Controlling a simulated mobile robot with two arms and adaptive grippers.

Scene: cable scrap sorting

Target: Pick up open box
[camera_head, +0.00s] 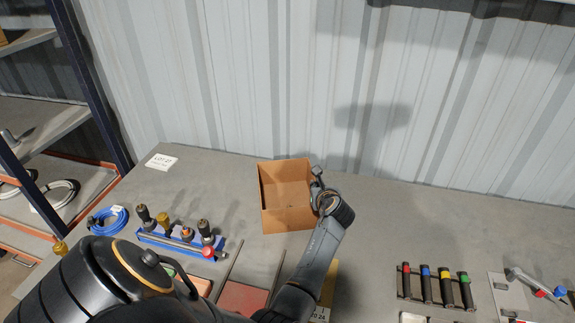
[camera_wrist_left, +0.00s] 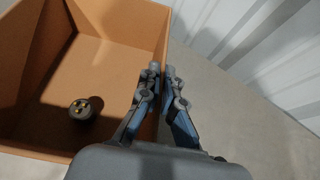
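The open cardboard box (camera_head: 286,183) stands on the grey table near the wall, with its top open. In the left wrist view the box (camera_wrist_left: 110,62) shows its inside, with a dark round connector with brass-coloured pins (camera_wrist_left: 82,108) on its floor. My left gripper (camera_head: 318,178) is at the box's right wall. In the left wrist view the left gripper (camera_wrist_left: 162,72) has one finger inside and one outside that wall, close together with the wall between them. They look shut on it. My right gripper is not in view.
Left of the box are a blue rack with several connectors (camera_head: 180,242), a blue cable coil (camera_head: 108,220) and a label card (camera_head: 161,162). A tool rack (camera_head: 436,287) stands at the right. A corrugated wall (camera_head: 250,80) is behind.

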